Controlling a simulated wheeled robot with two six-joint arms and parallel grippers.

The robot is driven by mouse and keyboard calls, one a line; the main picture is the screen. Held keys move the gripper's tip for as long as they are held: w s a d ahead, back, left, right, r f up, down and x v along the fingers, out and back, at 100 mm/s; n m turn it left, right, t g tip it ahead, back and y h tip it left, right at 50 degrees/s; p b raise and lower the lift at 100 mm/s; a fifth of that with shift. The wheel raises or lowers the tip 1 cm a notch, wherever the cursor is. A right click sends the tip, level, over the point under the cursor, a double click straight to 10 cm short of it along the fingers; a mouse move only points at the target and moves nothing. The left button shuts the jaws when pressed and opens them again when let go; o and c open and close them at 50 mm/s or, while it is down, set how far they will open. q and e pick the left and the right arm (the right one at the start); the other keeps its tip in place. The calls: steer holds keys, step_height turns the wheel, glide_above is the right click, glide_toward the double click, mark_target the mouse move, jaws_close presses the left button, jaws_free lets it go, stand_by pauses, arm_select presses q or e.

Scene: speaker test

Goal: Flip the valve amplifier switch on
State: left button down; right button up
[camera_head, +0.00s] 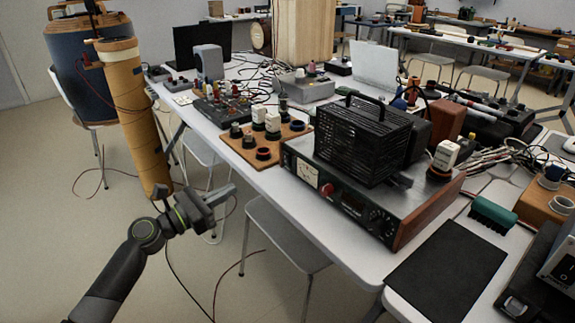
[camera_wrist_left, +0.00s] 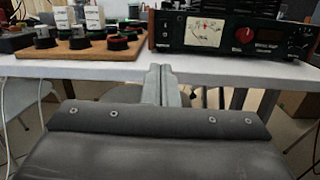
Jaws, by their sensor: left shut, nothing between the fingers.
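The valve amplifier (camera_head: 350,207) stands near the front edge of the long white table. It has a black front panel with a pale meter and a red knob, a black cage on top and a wooden side. In the left wrist view its front panel (camera_wrist_left: 215,34) is at the upper right; I cannot make out the switch or its position. My left gripper (camera_head: 226,194) is shut and empty, off the table's front edge, left of the amplifier and apart from it. Its closed fingers (camera_wrist_left: 160,80) point toward the table edge. My right gripper is not in view.
A wooden board (camera_head: 240,147) with several black and white parts lies left of the amplifier. A black mat (camera_head: 447,262) and a green brush (camera_head: 492,214) lie to its right. A tall tan cylinder (camera_head: 135,115) stands behind my left arm. A stool (camera_head: 285,235) stands below the table edge.

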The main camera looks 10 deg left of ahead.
mark_target(285, 156)
arm_select(q)
steer(key=shift+d+r+h, duration=0.4)
steer(key=shift+r, duration=0.3)
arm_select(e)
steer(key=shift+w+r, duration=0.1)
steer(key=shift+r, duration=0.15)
arm_select(q)
steer(key=x, duration=1.2)
steer(key=shift+w+d, duration=0.65)
steer(key=shift+w, duration=0.15)
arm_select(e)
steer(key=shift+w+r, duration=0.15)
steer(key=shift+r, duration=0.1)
arm_select(q)
steer(key=shift+r, duration=0.1)
